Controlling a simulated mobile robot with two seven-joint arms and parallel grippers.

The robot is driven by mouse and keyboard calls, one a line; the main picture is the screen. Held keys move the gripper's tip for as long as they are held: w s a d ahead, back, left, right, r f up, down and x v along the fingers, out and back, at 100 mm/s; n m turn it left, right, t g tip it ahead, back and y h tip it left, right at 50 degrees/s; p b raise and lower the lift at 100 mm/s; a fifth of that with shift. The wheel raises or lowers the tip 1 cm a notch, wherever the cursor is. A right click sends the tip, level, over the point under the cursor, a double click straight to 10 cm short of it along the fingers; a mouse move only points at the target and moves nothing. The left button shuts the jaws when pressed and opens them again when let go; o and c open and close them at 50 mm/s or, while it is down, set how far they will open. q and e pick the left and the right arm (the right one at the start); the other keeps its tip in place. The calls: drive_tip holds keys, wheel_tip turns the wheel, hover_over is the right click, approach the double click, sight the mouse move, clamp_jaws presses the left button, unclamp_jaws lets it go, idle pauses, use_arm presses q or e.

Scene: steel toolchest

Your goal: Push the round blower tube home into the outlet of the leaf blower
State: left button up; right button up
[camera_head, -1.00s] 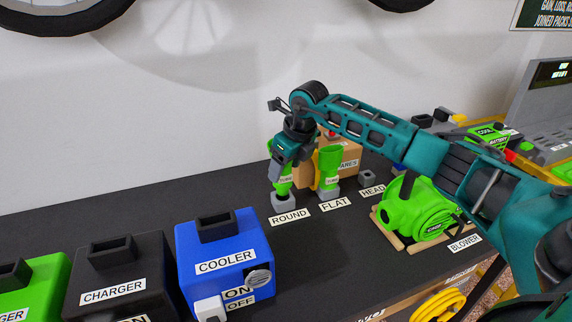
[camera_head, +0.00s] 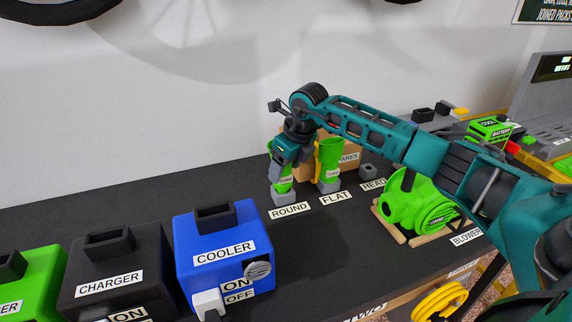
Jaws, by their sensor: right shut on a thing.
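The round blower tube (camera_head: 283,185) is a short green piece with a pale label, upright at a grey block (camera_head: 283,199) behind the ROUND sign (camera_head: 290,210). My right gripper (camera_head: 284,172) points down from above and is shut on the tube's upper part, which it hides. I cannot tell whether the tube is lifted at all. The green leaf blower (camera_head: 413,207) sits on a wooden cradle (camera_head: 388,223) at the right, behind the BLOWER sign (camera_head: 466,236). My left gripper is out of view.
A second green tube (camera_head: 329,160) stands at the FLAT sign (camera_head: 335,198), close right of my gripper. A cardboard spares box (camera_head: 349,152) is behind. The blue cooler box (camera_head: 222,252) and charger (camera_head: 117,274) stand front left. The bench is clear between cooler and blower.

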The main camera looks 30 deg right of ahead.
drive_tip(key=shift+f+b, duration=0.5)
drive_tip(key=shift+f, duration=0.3)
drive_tip(key=o, duration=1.3)
drive_tip(key=shift+c, duration=0.2)
drive_tip(key=shift+r, duration=0.1)
drive_tip(key=a+v, duration=0.1)
drive_tip(key=v, duration=1.1)
drive_tip(key=shift+d+r, duration=0.4)
drive_tip(key=shift+d, duration=0.15)
drive_tip(key=shift+s, duration=0.15)
